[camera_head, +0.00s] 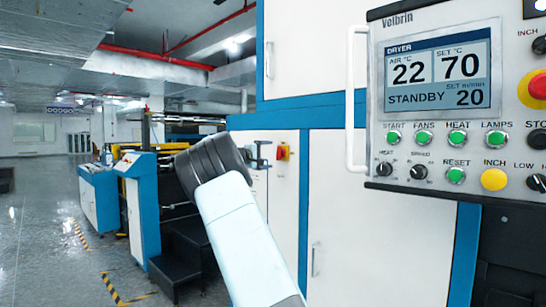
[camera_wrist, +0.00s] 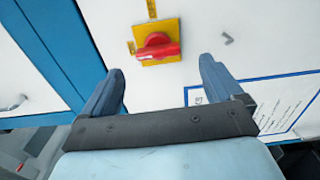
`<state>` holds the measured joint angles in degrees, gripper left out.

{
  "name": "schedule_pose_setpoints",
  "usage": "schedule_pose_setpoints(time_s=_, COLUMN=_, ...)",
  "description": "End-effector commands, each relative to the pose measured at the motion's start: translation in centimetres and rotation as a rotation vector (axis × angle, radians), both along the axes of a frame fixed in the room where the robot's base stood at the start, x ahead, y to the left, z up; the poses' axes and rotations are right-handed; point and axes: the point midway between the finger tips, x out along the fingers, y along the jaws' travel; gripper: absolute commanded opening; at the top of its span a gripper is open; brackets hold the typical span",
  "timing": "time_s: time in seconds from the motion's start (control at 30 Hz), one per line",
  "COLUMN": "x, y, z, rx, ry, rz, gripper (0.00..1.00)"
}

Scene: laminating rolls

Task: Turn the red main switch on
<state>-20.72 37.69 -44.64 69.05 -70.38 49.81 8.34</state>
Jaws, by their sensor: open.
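The red main switch (camera_head: 283,152) is a red rotary knob on a yellow plate, on a white cabinet door in the middle of the head view. In the wrist view the red switch (camera_wrist: 158,46) lies just beyond my fingertips, its grip running roughly across the picture. My gripper (camera_wrist: 162,68) is open and empty, with one blue-grey finger to each side of the switch's line and apart from it. In the head view my gripper (camera_head: 264,153) is just left of the switch, partly hidden behind my dark wrist. I cannot read the switch's position marks.
A control panel (camera_head: 437,188) with a display reading STANDBY juts out at the right, beside a long white handle (camera_head: 356,100). A blue-framed notice (camera_wrist: 270,105) is on the door right of the switch. Open floor (camera_head: 40,220) lies left, past a blue-and-white machine (camera_head: 141,210).

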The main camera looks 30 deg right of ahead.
Motion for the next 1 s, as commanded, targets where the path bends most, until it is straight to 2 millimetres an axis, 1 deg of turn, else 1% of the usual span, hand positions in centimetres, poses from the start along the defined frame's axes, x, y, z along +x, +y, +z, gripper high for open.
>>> schedule_pose_setpoints(time_s=0.03, x=-0.3, y=1.0, z=0.0, rx=0.002, ry=0.001, rz=0.003, gripper=0.94)
schedule_pose_setpoints(time_s=0.2, x=-1.4, y=3.9, z=-0.1, rx=0.002, ry=0.001, rz=0.002, gripper=0.94)
schedule_pose_setpoints(time_s=0.4, x=-2.5, y=6.4, z=-0.1, rx=0.001, ry=0.000, rz=0.000, gripper=0.94)
schedule_pose_setpoints(time_s=0.6, x=-2.9, y=7.5, z=-0.1, rx=0.001, ry=0.000, rz=-0.001, gripper=0.94)
schedule_pose_setpoints(time_s=1.0, x=-2.9, y=7.5, z=-0.1, rx=0.001, ry=0.000, rz=-0.002, gripper=0.94)
